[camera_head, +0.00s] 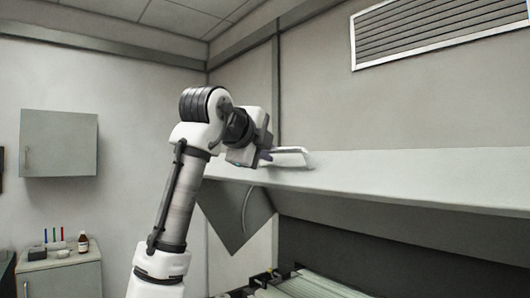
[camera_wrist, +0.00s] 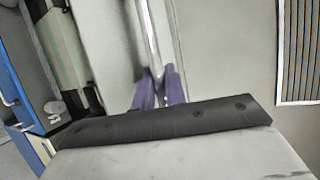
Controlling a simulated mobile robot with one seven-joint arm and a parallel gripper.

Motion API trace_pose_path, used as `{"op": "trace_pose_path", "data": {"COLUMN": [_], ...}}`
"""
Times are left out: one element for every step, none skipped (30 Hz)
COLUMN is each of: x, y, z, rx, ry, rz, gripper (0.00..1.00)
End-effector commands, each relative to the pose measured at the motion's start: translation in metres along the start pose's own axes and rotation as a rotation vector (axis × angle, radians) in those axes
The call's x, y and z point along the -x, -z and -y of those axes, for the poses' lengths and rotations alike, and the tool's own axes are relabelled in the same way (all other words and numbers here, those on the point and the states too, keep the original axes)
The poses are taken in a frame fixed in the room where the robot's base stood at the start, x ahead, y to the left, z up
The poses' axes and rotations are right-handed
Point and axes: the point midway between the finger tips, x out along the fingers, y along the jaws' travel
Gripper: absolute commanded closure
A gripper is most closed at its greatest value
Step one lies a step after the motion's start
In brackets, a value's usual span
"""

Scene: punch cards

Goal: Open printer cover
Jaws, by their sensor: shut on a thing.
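The printer cover (camera_head: 420,178) is a long pale grey panel across the right of the head view. It stands raised, with a dark gap and the machine's inside below it. Its light curved handle (camera_head: 295,152) is at the cover's left end. My gripper (camera_head: 267,155) is shut on this handle. In the wrist view, the purple fingers of my gripper (camera_wrist: 159,90) close around the handle bar (camera_wrist: 150,40), which runs upward between them. The exact finger contact is small and partly hidden in the head view.
Pale slats or rollers (camera_head: 310,286) show inside the machine below the cover. A grey wall cabinet (camera_head: 58,143) hangs at left. A vent (camera_head: 440,32) is on the upper right wall.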

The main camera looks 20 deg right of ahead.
Motion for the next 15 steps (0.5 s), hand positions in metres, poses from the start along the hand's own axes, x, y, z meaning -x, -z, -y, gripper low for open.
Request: {"op": "trace_pose_path", "data": {"x": [-0.0011,-0.0011,-0.0011,-0.0011,-0.0010,-0.0010,-0.0010,-0.0010,-0.0011,-0.0011,-0.0010,-0.0010,-0.0010,-0.0010,-0.0007], "y": [0.0007,0.0006,0.0006,0.0006,0.0005,0.0005,0.0005,0.0005,0.0004,0.0004,0.0004,0.0004,0.0004,0.0003,0.0003], "z": [-0.0011,-0.0012,-0.0012,-0.0011,-0.0011,-0.0012,-0.0012,-0.0012,-0.0013,-0.0013,-0.0012,-0.0012,-0.0012,-0.0012,-0.0013], "rx": [-0.001,-0.001,0.000,0.000,0.000,0.000,0.000,0.000,0.000,0.000,0.000,0.000,0.000,0.000,0.000], "ry": [-0.003,-0.003,-0.003,-0.003,-0.003,-0.003,-0.003,-0.003,-0.003,-0.003,-0.003,-0.003,-0.003,-0.002,-0.002], "rz": [-0.002,-0.001,-0.001,-0.001,-0.001,-0.001,-0.001,-0.001,-0.001,-0.001,-0.001,-0.001,-0.001,-0.001,-0.001], "gripper": [1.00,0.85,0.80,0.76,0.72,0.66,0.66,0.66,0.66,0.66,0.66,0.66,0.66,0.66,0.66]}}
